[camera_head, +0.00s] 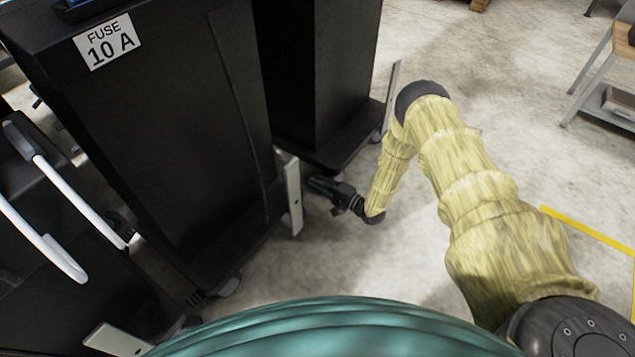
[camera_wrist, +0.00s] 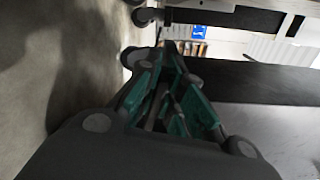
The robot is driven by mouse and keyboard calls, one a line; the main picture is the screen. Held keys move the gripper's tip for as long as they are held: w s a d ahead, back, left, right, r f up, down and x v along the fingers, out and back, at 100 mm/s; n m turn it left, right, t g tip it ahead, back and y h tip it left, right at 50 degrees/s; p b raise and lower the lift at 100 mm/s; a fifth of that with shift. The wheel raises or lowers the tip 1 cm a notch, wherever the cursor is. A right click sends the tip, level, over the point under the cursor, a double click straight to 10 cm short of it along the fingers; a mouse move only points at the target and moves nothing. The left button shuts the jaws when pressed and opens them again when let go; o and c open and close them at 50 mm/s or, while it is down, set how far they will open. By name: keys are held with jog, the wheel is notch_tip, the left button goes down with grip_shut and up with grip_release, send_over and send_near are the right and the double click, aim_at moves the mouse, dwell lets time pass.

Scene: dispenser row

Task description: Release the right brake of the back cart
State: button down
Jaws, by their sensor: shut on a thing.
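The back cart is a tall black cabinet (camera_head: 320,70) behind the nearer black cabinet. My gripper (camera_head: 315,184) is low by the floor, at the near lower edge of the back cart, pointing left in the head view. In the wrist view, the teal fingers of my gripper (camera_wrist: 173,58) come together at their tips, shut on a small dark part by the cart's underside. This part fits the right brake, but the fingers hide most of it. I cannot tell the brake's position.
The nearer black cabinet (camera_head: 180,130) bears a "FUSE 10 A" label (camera_head: 107,42) and has a pale upright plate (camera_head: 293,196) close to my gripper.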

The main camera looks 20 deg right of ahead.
jog(key=shift+d, duration=0.1)
jog(key=c, duration=1.6)
grip_release()
jog(key=shift+o, duration=0.2)
jog(key=v, duration=1.2)
jog(key=shift+w, duration=0.1)
